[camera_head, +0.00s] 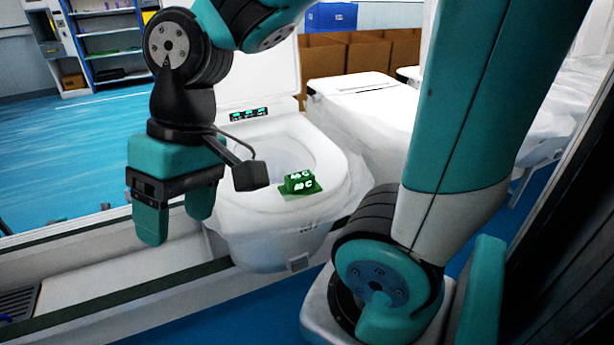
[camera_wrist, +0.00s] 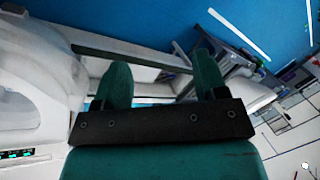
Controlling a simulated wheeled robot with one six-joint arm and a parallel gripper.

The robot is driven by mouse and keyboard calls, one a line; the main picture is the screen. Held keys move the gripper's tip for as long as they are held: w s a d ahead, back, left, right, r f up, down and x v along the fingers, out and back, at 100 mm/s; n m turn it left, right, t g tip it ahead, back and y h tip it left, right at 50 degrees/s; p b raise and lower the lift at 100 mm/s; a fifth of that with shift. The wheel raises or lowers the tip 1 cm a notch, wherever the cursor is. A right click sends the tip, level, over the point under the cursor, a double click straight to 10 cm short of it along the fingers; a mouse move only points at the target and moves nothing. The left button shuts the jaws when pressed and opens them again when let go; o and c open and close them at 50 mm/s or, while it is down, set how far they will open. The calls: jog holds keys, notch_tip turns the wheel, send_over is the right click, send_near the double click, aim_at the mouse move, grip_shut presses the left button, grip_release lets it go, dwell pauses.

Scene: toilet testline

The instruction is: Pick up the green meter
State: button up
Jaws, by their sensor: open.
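The green meter (camera_head: 299,183) is a small green block with white "C" readings. In the head view it sits on the front rim of the white toilet (camera_head: 265,225), on a flat green patch. My gripper (camera_head: 175,222) hangs left of the toilet and of the meter, fingers pointing down, apart from both. In the wrist view the two teal fingers of my gripper (camera_wrist: 162,85) stand apart with nothing between them. The meter does not show clearly in the wrist view; part of the white toilet (camera_wrist: 40,75) shows at its left.
A small black display with green digits (camera_head: 248,114) is at the back of the toilet bowl. Wrapped white units (camera_head: 365,115) stand to the right, with brown boxes (camera_head: 345,58) behind. A rail edge (camera_head: 130,290) runs in front of the toilet. Blue floor is open at left.

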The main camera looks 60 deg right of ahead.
jog(key=w+d+r+m+p, duration=0.1)
jog(key=w+d+m, duration=0.6)
jog(key=d, duration=0.4)
jog(key=m+t+p, duration=0.1)
jog(key=m+p, duration=0.1)
jog(key=m, duration=1.1)
send_over(300, 175)
jog(key=w+a, duration=0.2)
jog(key=a, duration=0.2)
jog(key=s+d+f+m+t, duration=0.1)
jog(key=s+d+m, duration=0.2)
jog(key=d, duration=0.2)
jog(key=s+d+f+m, duration=0.1)
jog(key=s+d+m, duration=0.1)
jog(key=d+m, duration=0.15)
jog(key=x, duration=0.3)
jog(key=p+x, duration=0.1)
jog(key=x, duration=0.2)
jog(key=d+x, duration=0.1)
jog(key=x, duration=0.3)
jog(key=shift+f, duration=0.15)
jog(key=shift+p+x, duration=1.05)
jog(key=shift+x, duration=2)
jog(key=shift+s+a, duration=0.15)
jog(key=c, duration=1.2)
jog(key=shift+o, duration=0.2)
